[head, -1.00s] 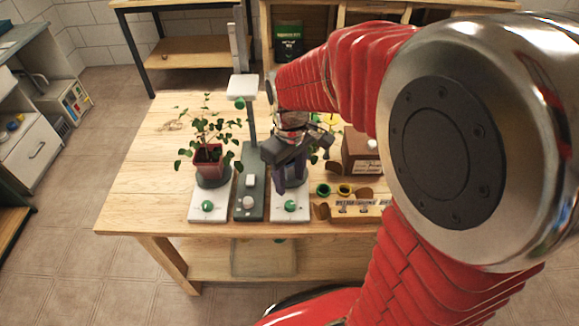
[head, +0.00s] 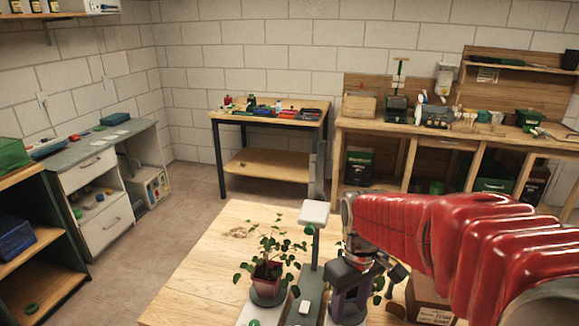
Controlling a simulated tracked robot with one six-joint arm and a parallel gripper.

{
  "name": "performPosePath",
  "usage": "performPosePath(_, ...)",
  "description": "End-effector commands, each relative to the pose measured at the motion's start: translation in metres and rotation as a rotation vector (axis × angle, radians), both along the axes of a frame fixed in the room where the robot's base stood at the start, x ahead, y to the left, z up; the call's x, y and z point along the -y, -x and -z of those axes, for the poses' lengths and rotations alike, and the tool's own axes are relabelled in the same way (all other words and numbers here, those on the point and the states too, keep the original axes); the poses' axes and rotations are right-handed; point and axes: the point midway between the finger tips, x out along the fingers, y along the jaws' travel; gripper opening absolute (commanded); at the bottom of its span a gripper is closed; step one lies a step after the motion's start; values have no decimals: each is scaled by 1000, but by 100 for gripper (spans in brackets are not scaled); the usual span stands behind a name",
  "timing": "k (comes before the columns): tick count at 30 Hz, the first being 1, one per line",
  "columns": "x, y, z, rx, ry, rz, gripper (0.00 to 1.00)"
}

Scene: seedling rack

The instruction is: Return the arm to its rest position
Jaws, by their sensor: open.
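My gripper (head: 352,300) points down over the near wooden table, at the lower middle of the head view. It is open, with its dark purple-grey jaw parts low over the right end of the small stand. Green leaves show beside it; whatever lies between or beneath the jaws is mostly hidden. My red arm reaches in from the right edge, extended over the table.
A potted plant (head: 267,281) stands just left of the gripper. A post with a white head (head: 314,213) rises between them. A cardboard box (head: 430,305) is at the right. Benches line the back wall; the table's left part is bare.

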Motion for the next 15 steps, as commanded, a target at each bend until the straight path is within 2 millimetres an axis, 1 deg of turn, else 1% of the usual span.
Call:
performPosePath(2,0,0,1,3,-1,36,43)
performPosePath(5,0,8,9,-2,0,101,43)
performPosePath(11,0,26,1,45,-6,212,43)
performPosePath(15,0,39,-10,92,-13,272,43)
